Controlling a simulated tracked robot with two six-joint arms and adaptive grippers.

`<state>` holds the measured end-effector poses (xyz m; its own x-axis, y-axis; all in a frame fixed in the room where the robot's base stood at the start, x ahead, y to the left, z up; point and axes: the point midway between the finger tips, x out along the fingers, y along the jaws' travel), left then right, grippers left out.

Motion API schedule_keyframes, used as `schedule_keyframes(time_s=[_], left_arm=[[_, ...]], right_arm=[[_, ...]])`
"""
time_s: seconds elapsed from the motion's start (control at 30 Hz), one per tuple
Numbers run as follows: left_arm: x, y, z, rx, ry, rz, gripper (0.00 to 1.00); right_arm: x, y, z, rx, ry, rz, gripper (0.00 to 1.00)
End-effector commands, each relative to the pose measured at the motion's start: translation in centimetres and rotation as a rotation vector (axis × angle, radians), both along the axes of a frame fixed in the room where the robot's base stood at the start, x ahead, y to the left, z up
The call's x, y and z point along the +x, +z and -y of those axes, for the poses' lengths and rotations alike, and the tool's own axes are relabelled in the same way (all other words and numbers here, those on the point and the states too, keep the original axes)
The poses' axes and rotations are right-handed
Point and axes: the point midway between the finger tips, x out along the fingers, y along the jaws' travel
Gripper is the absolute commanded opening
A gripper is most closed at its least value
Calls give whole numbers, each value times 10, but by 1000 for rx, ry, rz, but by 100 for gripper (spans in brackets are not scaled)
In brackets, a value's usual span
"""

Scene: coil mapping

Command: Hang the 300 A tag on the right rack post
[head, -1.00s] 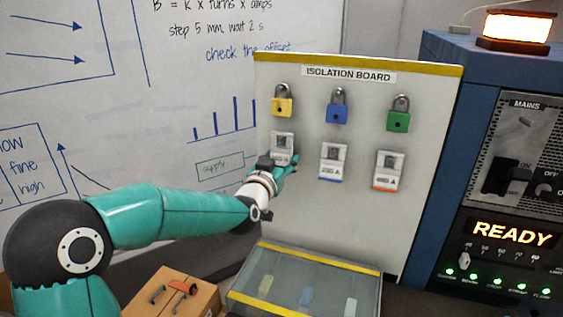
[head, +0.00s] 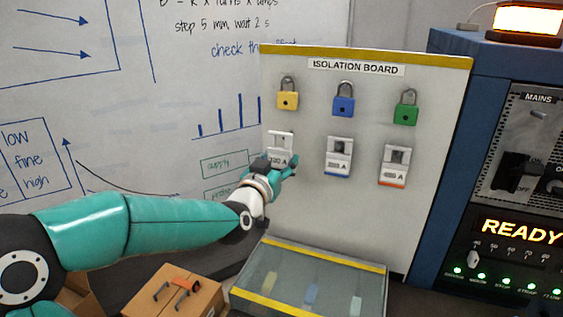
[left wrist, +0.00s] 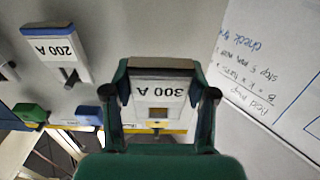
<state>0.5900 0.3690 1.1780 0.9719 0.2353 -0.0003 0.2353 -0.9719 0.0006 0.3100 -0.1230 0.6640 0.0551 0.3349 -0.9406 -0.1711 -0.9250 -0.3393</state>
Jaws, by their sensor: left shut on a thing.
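The 300 A tag (head: 281,138) is a white plate at the left of the tag row on the isolation board (head: 330,215). In the left wrist view the 300 A tag (left wrist: 160,90) appears upside down, with a dark band at one end. My left gripper (head: 278,165) is shut on it; the fingers (left wrist: 160,100) lie along both sides of it. The tag is close to the board face; I cannot tell whether it still touches its peg. The right rack post and my right gripper are not in view.
A blue-striped 200 A tag (left wrist: 55,48) hangs beside, also seen in the head view (head: 338,158). An orange-striped tag (head: 394,165) hangs further right. Yellow (head: 288,100), blue (head: 343,106) and green (head: 404,115) padlocks hang above. A clear-lidded box (head: 310,255) stands below.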

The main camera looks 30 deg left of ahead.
Motion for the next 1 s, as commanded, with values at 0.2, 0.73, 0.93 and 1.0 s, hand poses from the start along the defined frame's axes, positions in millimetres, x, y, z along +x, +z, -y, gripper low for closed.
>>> schedule_keyframes(time_s=[0.2,0.73,0.93,1.0], left_arm=[[-11,1,3,1,-1,1,34],[-26,2,6,0,0,0,34],[-25,1,7,1,-1,-1,34],[-23,-4,8,1,-2,-2,34]], right_arm=[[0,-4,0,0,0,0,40],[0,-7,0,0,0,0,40],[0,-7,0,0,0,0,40],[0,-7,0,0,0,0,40]])
